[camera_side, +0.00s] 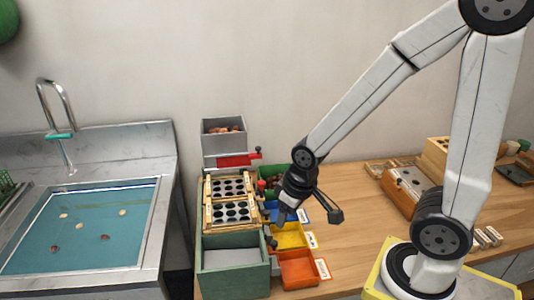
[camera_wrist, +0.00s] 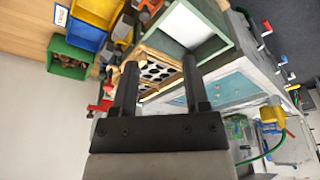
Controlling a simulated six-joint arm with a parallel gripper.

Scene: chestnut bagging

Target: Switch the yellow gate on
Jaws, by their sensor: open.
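My gripper (camera_side: 283,214) hangs above the right side of the sorting box, over the row of coloured bins, pointing down. In the wrist view my gripper (camera_wrist: 160,75) shows two dark fingers apart with nothing between them. The yellow bin (camera_side: 290,238) stands below and close to my gripper, between the blue and orange bins; it also shows in the wrist view (camera_wrist: 97,11). I cannot make out a separate yellow gate or its on/off state. Small dark knobs (camera_side: 271,243) stick out along the box's right side, partly hidden by my gripper.
The green-grey box (camera_side: 235,282) carries wooden panels with dark holes (camera_side: 231,211). A grey hopper (camera_side: 222,144) with chestnuts stands behind, above a red slide (camera_side: 234,160). Blue (camera_side: 290,215), orange (camera_side: 299,270) and green bins (camera_wrist: 66,59) are near. Bare wooden table (camera_side: 350,245) lies right.

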